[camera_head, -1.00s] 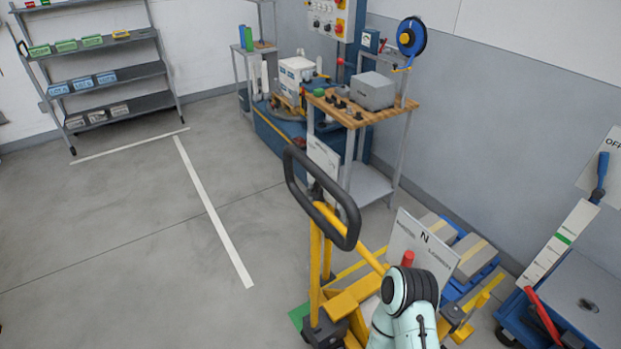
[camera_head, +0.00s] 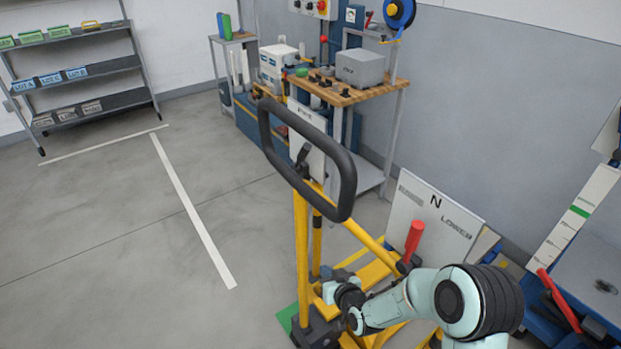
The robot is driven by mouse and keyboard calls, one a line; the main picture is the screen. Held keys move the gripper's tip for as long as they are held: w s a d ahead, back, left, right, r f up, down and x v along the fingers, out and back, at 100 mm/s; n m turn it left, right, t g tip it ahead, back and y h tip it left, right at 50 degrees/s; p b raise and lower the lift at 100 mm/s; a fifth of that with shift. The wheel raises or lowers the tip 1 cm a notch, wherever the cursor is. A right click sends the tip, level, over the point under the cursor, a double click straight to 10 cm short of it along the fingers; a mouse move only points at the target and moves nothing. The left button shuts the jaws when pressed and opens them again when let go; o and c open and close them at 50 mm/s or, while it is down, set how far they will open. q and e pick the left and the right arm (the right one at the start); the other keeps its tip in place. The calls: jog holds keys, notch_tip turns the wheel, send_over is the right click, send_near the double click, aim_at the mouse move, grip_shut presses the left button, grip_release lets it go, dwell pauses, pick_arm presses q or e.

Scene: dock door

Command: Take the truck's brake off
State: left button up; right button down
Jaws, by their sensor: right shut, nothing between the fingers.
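The yellow pallet truck (camera_head: 302,250) stands on the floor at lower centre, with a black loop handle (camera_head: 348,190) at its top. A red-gripped lever (camera_head: 413,240) stands up in front of a white sign marked N and LOWER (camera_head: 410,205). Which part is the brake I cannot tell. My right arm comes in from the lower right, and my right gripper (camera_head: 336,292) is shut and empty, low beside the truck's yellow posts, below the red lever. Contact with the truck cannot be told. My left gripper is out of view.
A wooden-topped workbench (camera_head: 360,95) stands behind the truck. At right is a blue cart with another red handle (camera_head: 558,300) and a white scale board (camera_head: 575,220). A shelf (camera_head: 80,72) is at far left. The floor left of the truck is clear.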

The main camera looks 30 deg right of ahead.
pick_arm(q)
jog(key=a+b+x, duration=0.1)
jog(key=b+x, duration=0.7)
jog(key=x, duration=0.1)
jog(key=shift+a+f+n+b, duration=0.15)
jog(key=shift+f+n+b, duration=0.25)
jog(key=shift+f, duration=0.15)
pick_arm(e)
jog(key=w+d+r+t, duration=0.1)
jog(key=r+t, duration=0.2)
jog(key=r, duration=0.4)
jog(key=w+d+r+t, duration=0.2)
jog(key=r+t, duration=0.1)
jog(key=r, duration=0.4)
jog(key=w+d+r+n+t, duration=0.1)
jog(key=r+t, duration=0.1)
jog(key=r, duration=0.4)
jog(key=shift+w+d+r+t+h, duration=0.2)
jog(key=shift+w+r+t+h, duration=0.1)
jog(key=shift+r+t, duration=0.1)
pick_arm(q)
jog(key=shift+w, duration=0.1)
